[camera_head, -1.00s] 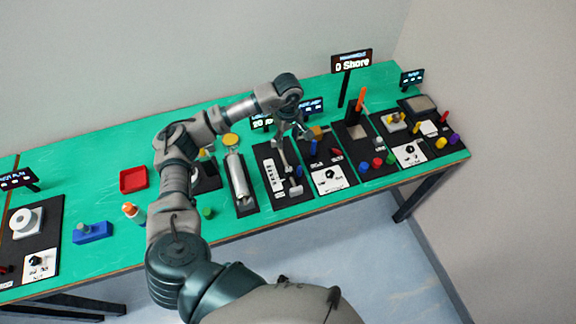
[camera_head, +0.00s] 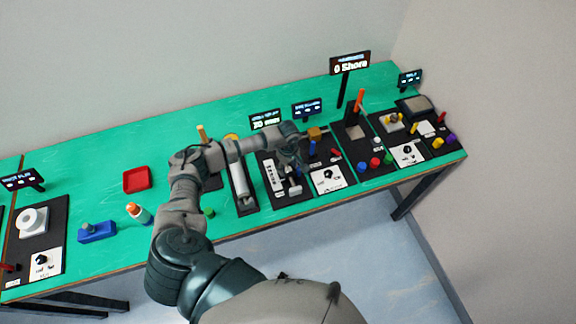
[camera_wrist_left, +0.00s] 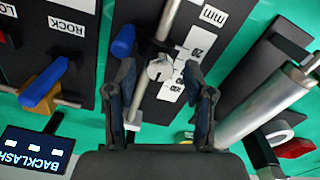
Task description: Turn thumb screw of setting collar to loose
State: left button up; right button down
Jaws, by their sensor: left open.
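The setting collar (camera_wrist_left: 160,69) shows in the left wrist view as a small grey round piece on a slanted metal rod (camera_wrist_left: 168,22), in front of a white scale plate (camera_wrist_left: 188,60). My left gripper (camera_wrist_left: 160,76) is open, one finger on each side of the collar, with no clear contact. A blue knob (camera_wrist_left: 122,42) is beside the rod, just beyond the left fingertip; I cannot tell whether it is the thumb screw. In the head view my left gripper (camera_head: 293,165) is over the scale station and hides the collar. My right gripper is not in view.
A metal cylinder (camera_wrist_left: 268,103) lies close on the right in the left wrist view. A blue lever on an orange block (camera_wrist_left: 43,83) and the BACKLASH display (camera_wrist_left: 36,147) are on the left. In the head view, a red tray (camera_head: 137,179) sits on the green table.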

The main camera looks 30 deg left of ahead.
pick_arm(q)
grip_shut()
dwell(0.4)
jog(key=n+b, duration=0.2)
jog(key=n, duration=0.2)
jog(key=n+b, duration=0.1)
jog(key=n, duration=0.3)
jog(key=n+b, duration=0.1)
jog(key=n, duration=0.5)
jog(key=shift+n, duration=0.4)
jog(key=n, duration=0.3)
jog(key=shift+s+d, duration=0.1)
jog(key=shift+n, duration=1.8)
